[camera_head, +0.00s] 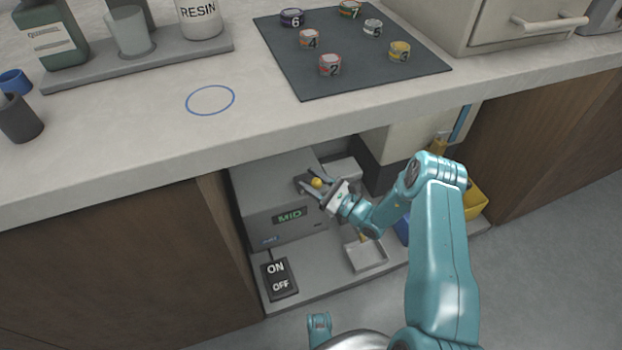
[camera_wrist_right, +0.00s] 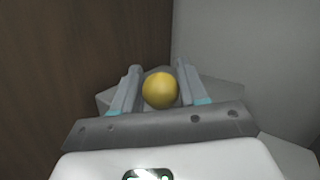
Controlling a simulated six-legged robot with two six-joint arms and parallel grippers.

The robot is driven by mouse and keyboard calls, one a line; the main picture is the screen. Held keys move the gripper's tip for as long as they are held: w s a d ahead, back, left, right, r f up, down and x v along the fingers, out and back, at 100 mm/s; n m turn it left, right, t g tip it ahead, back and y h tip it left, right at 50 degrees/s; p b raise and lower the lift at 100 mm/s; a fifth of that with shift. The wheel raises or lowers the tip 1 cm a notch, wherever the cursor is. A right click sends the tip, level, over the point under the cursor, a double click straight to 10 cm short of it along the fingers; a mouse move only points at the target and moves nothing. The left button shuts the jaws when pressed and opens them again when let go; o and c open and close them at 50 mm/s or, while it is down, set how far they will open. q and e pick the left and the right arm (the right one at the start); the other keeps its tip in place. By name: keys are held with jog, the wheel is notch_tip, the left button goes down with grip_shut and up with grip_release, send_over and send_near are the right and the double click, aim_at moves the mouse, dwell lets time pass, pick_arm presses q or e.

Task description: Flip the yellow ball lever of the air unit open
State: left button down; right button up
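The air unit (camera_head: 262,200) is a grey box under the counter, with a green display reading MID on its front. The lever's yellow ball (camera_head: 317,183) is on top of it towards the right. My right gripper (camera_head: 309,182) reaches in from the right with its fingers at the ball. In the right wrist view, the yellow ball (camera_wrist_right: 160,90) sits between the two fingers (camera_wrist_right: 158,80) of my right gripper, with a narrow gap visible at each side. The lever's stem is hidden. My left gripper is not in view.
An ON/OFF switch box (camera_head: 280,278) stands in front of the unit, and a small grey tray (camera_head: 366,256) lies to its right. The counter (camera_head: 180,150) overhangs the opening. A brown cabinet panel (camera_head: 120,265) closes off the left side. A yellow bin (camera_head: 474,203) is at the right.

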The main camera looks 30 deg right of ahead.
jog(key=shift+o, duration=0.8)
jog(key=shift+s+d, duration=0.15)
jog(key=shift+s, duration=0.1)
jog(key=p+v, duration=0.3)
jog(key=v, duration=1.2)
jog(key=shift+s+d+f+p, duration=0.15)
jog(key=shift+s+f+p, duration=0.05)
jog(key=shift+s+p, duration=0.15)
